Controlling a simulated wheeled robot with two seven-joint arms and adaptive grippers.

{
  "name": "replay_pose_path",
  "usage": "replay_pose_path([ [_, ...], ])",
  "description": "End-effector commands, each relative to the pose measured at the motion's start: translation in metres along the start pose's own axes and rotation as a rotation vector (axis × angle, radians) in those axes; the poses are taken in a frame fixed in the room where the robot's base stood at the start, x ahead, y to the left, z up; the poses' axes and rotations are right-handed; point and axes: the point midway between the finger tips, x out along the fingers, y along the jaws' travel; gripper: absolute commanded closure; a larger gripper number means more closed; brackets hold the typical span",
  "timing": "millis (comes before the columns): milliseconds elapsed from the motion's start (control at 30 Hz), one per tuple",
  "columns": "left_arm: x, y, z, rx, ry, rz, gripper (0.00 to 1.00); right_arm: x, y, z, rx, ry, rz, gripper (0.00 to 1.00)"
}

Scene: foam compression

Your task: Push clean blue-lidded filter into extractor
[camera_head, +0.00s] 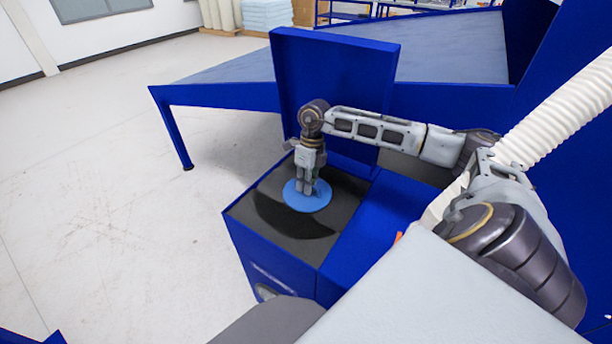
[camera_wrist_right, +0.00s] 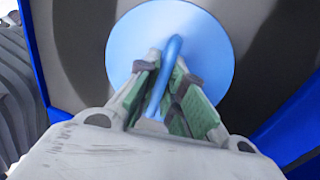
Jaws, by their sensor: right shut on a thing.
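The blue-lidded filter shows its round blue lid (camera_head: 318,200) in the dark top of the blue extractor box (camera_head: 270,261). The lid also shows in the right wrist view (camera_wrist_right: 205,40), with a raised blue handle across its middle. My right gripper (camera_head: 306,190) points down at the lid and is shut on the handle; its fingers (camera_wrist_right: 168,90) lie on both sides of it. The lid looks about level with the dark top, but I cannot tell how deep the filter sits. The filter body is hidden below the lid. My left gripper is not in view.
The extractor's blue cover (camera_head: 335,85) stands upright behind the opening. A blue-framed table with a grey top (camera_head: 440,50) is behind it. A white ribbed hose (camera_head: 555,110) runs at the right. A light grey surface (camera_head: 420,295) fills the lower front. The floor at left is clear.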

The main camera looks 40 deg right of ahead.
Motion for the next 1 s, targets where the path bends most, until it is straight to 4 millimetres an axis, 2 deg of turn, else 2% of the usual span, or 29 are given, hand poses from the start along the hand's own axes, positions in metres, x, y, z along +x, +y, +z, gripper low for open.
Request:
replay_pose_path([
  [333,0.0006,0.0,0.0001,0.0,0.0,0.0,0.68,0.0004,-0.0002,0.0004,0.0,-0.002,0.0,1.0],
  [367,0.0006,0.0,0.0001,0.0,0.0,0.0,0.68,0.0004,-0.0002,0.0004,0.0,-0.002,0.0,0.86],
  [533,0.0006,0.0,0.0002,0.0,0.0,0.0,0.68,0.0006,-0.0002,0.0002,0.0,-0.001,0.0,0.65],
  [1000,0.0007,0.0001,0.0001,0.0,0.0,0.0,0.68,-0.0033,-0.0005,0.0001,0.0,0.0,-0.001,0.65],
])
